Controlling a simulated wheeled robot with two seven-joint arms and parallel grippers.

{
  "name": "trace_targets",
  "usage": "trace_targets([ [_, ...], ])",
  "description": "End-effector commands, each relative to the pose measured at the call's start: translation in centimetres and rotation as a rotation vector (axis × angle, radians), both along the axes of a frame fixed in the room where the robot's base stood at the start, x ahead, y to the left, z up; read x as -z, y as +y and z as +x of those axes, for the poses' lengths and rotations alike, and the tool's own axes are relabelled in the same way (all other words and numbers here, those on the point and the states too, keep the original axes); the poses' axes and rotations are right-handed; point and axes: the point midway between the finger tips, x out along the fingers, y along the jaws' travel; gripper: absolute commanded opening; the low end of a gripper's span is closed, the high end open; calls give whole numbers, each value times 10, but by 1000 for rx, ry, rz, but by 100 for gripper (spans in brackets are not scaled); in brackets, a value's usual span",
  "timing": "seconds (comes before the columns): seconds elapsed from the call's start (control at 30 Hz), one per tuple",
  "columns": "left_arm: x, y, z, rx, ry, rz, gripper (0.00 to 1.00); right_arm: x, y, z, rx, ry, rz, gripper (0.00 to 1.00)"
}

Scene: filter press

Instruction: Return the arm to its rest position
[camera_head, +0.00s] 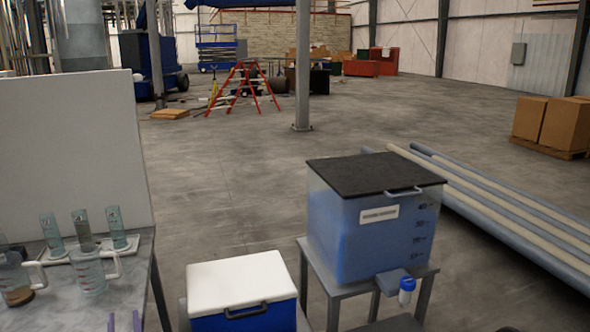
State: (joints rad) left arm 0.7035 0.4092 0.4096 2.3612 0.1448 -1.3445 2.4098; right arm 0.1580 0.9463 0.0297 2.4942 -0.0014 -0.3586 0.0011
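My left gripper (124,321) shows only as two thin purple fingertips at the bottom edge, in front of the grey marbled bench (60,318). The tips stand apart with nothing visible between them, so it looks open and empty. The rest of that gripper is cut off below the picture. My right gripper is not in view. A dark shape at the bottom right edge is too cut off to tell.
Glass cylinders (83,230) in a white rack and clear beakers (88,272) stand on the bench near a white panel (70,150). A white-lidded blue cooler (242,284) and a blue liquid tank (345,235) with a spigot stand to the right. Long pipes (500,215) lie beyond.

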Motion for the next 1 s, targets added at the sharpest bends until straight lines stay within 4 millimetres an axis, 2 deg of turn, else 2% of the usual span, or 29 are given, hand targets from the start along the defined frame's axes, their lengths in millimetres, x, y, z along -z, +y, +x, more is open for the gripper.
trace_targets([
  [0.23, 18, -12, 4, 67, 190, 206, 36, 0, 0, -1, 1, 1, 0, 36],
  [0.37, 38, -20, 3, 135, 343, 368, 36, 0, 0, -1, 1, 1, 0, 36],
  [0.5, 78, -39, -3, 280, 565, 601, 36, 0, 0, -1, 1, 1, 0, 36],
  [0.57, 105, -57, -9, 393, 678, 738, 36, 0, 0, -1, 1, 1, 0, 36],
  [0.63, 139, -83, -20, 563, 801, 919, 36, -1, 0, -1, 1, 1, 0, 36],
  [0.77, 206, -146, -57, 963, 937, 1283, 36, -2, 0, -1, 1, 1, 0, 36],
  [0.8, 226, -168, -74, 1106, 945, 1398, 36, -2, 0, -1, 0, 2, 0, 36],
  [0.87, 253, -199, -103, 1319, 923, 1559, 36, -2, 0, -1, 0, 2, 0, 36],
  [0.9, 269, -220, -125, 1460, 886, 1657, 36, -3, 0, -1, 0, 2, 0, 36],
  [0.97, 289, -247, -159, 1658, 806, 1784, 36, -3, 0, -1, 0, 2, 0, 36],
  [1.0, 300, -263, -182, 1780, 742, 1849, 36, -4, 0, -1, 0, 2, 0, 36],
])
